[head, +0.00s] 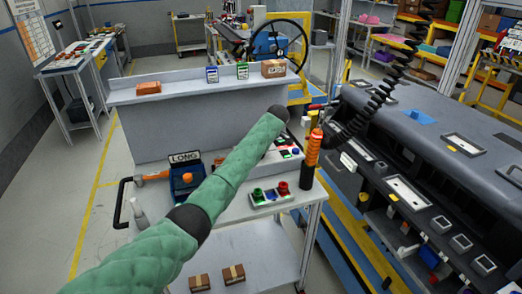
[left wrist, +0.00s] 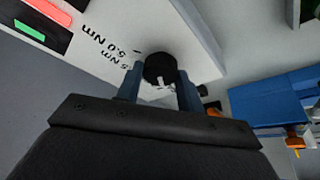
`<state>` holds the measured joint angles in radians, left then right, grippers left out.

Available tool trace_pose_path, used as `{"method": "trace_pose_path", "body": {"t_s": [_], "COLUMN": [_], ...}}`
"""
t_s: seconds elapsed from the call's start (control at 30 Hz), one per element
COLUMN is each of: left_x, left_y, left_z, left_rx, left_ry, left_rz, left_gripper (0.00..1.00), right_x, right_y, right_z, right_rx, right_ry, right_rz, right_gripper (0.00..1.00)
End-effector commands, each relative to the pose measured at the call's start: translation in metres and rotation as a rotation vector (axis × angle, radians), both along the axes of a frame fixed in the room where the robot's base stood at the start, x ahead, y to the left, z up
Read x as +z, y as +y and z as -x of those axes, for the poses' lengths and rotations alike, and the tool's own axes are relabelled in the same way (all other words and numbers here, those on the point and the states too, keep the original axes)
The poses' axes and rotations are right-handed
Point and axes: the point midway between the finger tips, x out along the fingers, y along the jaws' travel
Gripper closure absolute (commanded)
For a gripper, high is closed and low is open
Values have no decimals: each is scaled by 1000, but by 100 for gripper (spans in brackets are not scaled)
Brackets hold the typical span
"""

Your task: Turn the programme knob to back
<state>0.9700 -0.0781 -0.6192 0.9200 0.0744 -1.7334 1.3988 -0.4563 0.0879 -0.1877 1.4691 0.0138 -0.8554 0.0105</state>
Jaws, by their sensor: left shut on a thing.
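In the left wrist view a round black knob (left wrist: 160,68) stands on a pale panel (left wrist: 200,62), with a small white mark on its near side. Printed labels beside it read "5.0 Nm" and a partly hidden "5 Nm"; I see no label reading "back". My left gripper (left wrist: 160,88) is shut on the knob, with one dark finger on each side. In the head view my green-sleeved left arm reaches over the workbench, and its gripper and the knob are hidden behind the arm. My right gripper is in neither view.
A button box (head: 270,195) with green and red buttons sits on the white bench. An orange tool (head: 314,147) stands upright beside the arm's end, near a coiled black cable (head: 385,85). A blue "LONG" bin (head: 186,178) is left of the arm. The dashboard (head: 440,125) fills the right.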

Motion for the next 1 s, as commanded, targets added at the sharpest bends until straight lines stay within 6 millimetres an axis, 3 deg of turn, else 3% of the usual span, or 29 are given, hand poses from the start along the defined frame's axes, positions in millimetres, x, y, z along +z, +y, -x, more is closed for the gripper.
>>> {"method": "trace_pose_path", "body": {"t_s": [0.6,0.63,0.7,0.73,1.0], "left_x": [1,1,1,1,1], "left_y": [0,0,0,0,0], "left_z": [-1,-1,-1,-1,0], "left_rx": [42,42,42,42,41], "left_ry": [-1,-1,-1,-1,-1], "left_rz": [0,0,0,0,0], "left_gripper": [85,59,45,41,41], "right_x": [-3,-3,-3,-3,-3], "right_y": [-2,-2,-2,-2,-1], "right_z": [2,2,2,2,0], "right_rx": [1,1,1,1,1], "right_ry": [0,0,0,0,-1], "right_rz": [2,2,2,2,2], "right_gripper": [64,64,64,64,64]}}
